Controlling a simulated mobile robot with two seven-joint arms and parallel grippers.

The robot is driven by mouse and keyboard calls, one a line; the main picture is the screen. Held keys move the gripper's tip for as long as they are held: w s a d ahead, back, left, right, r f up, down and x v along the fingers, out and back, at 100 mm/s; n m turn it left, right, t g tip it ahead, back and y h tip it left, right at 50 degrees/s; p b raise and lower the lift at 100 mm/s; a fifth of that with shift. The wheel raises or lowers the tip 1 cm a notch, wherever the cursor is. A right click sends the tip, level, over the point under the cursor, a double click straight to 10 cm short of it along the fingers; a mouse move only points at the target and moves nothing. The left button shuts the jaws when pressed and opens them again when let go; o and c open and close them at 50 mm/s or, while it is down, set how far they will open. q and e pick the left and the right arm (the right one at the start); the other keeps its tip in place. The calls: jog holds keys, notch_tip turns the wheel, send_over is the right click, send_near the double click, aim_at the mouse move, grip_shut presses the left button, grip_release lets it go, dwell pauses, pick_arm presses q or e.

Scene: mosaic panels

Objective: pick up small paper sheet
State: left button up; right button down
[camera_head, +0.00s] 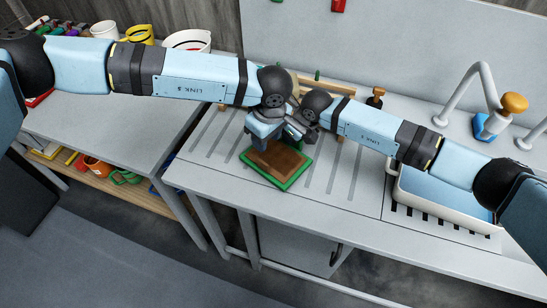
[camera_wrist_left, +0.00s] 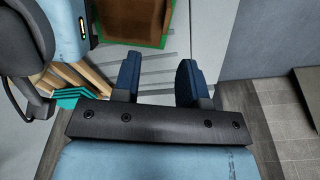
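A brown panel with a green rim (camera_head: 280,163) lies near the front edge of the counter in the head view. Part of it also shows at the top of the left wrist view (camera_wrist_left: 135,22). I cannot make out a small paper sheet in either view. My left gripper (camera_head: 262,137) is just behind and above the panel's back left edge. In the left wrist view its two fingers (camera_wrist_left: 158,80) stand apart with only grey surface between them. My right gripper (camera_head: 298,127) is close beside it, partly hidden, and its fingers cannot be made out.
The counter (camera_head: 340,190) has dark slots and is clear right of the panel. A white sink tray (camera_head: 445,205), a tap (camera_head: 470,85) and a blue bottle with an orange top (camera_head: 488,125) are at right. A side table (camera_head: 105,130) with containers stands at left.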

aim_at(263, 162)
pick_arm(q)
jog(key=f, duration=0.5)
jog(key=shift+w+a+f, duration=0.1)
jog(key=shift+w+a, duration=0.1)
jog(key=shift+a, duration=0.05)
jog(key=shift+s+a+f, duration=0.1)
jog(key=shift+a+f, duration=0.1)
jog(key=shift+f, duration=1.15)
jog(key=shift+s+a+f, duration=0.1)
jog(key=shift+a+f, duration=0.05)
jog(key=shift+f, duration=1.15)
grip_shut()
